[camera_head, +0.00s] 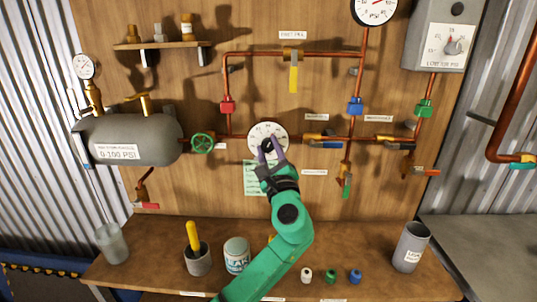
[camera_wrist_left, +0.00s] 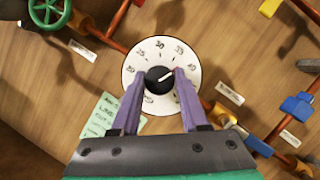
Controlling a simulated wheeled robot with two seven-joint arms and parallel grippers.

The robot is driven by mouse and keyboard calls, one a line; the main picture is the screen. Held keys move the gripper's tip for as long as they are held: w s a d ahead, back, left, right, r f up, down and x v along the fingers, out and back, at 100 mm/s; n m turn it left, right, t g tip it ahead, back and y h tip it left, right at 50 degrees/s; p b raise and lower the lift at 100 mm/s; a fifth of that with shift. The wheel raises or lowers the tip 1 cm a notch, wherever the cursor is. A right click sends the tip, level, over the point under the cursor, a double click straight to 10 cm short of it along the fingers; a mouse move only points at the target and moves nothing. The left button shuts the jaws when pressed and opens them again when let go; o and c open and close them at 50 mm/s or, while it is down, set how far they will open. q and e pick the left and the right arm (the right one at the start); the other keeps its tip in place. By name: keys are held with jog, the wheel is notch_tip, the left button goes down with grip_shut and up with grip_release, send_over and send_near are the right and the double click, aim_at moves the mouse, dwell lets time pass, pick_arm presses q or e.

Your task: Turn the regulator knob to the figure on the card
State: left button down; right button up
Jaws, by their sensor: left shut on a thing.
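The regulator has a round white dial (camera_head: 283,131) with printed figures, mounted on the wooden board. Its black knob (camera_wrist_left: 158,79) sits at the dial's centre, with a white pointer line aimed up and right in the left wrist view. My left gripper (camera_head: 270,150) reaches the dial from below and is shut on the knob, one purple finger on each side; it also shows in the left wrist view (camera_wrist_left: 158,88). The pale green card (camera_head: 252,180) is on the board below the dial, partly behind the gripper; its writing is too small to read. My right gripper is not in view.
A green handwheel (camera_head: 202,143) and grey tank (camera_head: 128,139) are left of the dial. Copper pipes with coloured valves surround it. A blue-handled valve (camera_head: 325,144) is close on the right. Cups and small caps stand on the bench (camera_head: 390,287) below.

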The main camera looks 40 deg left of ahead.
pick_arm(q)
jog(key=n+g, duration=0.1)
jog(key=n, duration=0.2)
jog(key=shift+n, duration=0.3)
jog(key=n+g, duration=0.1)
jog(key=n, duration=0.2)
jog(key=shift+r+g+h+b, duration=0.1)
jog(key=shift+g+h+b, duration=0.2)
jog(key=shift+b, duration=0.05)
jog(key=n+g, duration=0.1)
jog(key=n, duration=0.2)
jog(key=shift+h, duration=0.3)
jog(key=shift+n+h+p, duration=0.3)
jog(key=shift+n+h, duration=0.3)
jog(key=shift+n, duration=0.9)
jog(key=shift+c, duration=2.1)
grip_release()
jog(key=shift+r, duration=0.1)
